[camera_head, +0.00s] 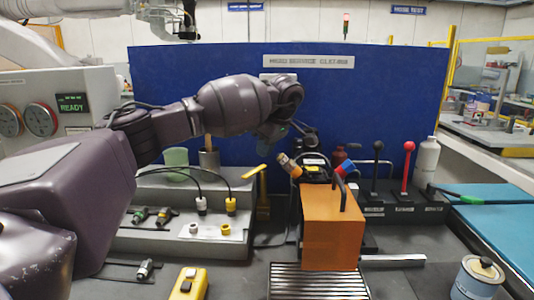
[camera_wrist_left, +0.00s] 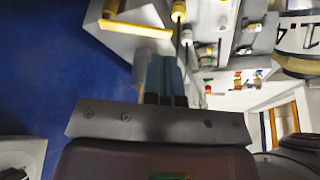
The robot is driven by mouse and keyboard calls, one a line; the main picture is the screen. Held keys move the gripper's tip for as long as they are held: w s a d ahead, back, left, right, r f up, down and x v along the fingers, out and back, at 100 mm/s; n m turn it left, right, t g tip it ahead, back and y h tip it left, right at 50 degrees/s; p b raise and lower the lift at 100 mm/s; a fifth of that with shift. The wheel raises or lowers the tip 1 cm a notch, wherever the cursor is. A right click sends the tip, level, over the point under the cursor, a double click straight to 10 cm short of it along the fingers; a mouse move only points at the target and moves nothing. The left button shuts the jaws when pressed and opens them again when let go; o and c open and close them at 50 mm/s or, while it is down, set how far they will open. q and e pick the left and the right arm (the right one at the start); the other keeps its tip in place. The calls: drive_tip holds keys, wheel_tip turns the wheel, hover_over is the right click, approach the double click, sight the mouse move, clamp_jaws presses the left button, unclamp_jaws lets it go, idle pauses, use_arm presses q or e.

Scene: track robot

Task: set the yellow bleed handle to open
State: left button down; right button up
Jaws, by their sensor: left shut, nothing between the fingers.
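The yellow bleed handle (camera_head: 254,172) is a flat bar on top of a yellow post, beside the right end of the grey connector block in the head view. The bar slants up to the right. In the left wrist view a yellow bar (camera_wrist_left: 136,29), which looks like this handle, lies up and left of the fingers. My left gripper (camera_head: 273,142) hangs above and slightly right of the handle, mostly hidden by its own wrist. In the left wrist view its fingers (camera_wrist_left: 168,62) are together, empty, and appear apart from the bar. My right gripper is not in view.
The grey connector block (camera_head: 150,238) with cables and plugs stands left of the handle. An orange box (camera_head: 332,235) with a black handle stands to the right. Levers with black and red (camera_head: 408,147) knobs are further right. A blue panel (camera_head: 385,95) closes the back.

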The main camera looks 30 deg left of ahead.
sight(255, 172)
use_arm(q)
drive_tip(key=x, duration=0.8)
drive_tip(key=shift+b, duration=0.35)
drive_tip(key=shift+a, duration=0.1)
drive_tip(key=shift+s+a, duration=0.15)
drive_tip(key=shift+a, duration=0.25)
